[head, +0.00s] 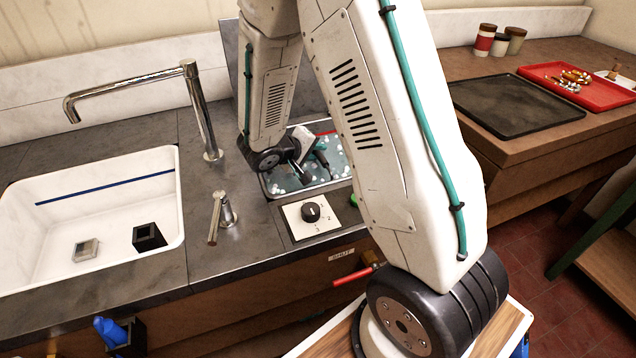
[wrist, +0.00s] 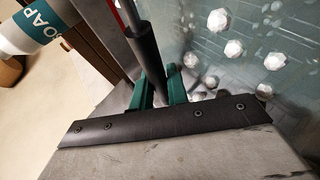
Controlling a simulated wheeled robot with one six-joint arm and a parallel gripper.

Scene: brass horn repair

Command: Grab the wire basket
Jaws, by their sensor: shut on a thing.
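The wire basket (wrist: 225,65) shows only in part, as faint thin wires in the tank in the wrist view. A dark rod-like handle (wrist: 143,45) rises at the tank's edge. My gripper (wrist: 160,88) has teal fingers on either side of this handle and is shut on it. In the head view my gripper (head: 318,157) is low over the tank (head: 338,170), at the end of my bent arm. My arm and wrist hide much of the basket there.
The tank holds greenish liquid with several white lumps. A control panel with a black knob (head: 311,213) lies in front. A white sink (head: 105,200) and tall tap (head: 205,120) are at left. A soap bottle (wrist: 40,30) stands near the tank. A black tray (head: 510,105) lies at right.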

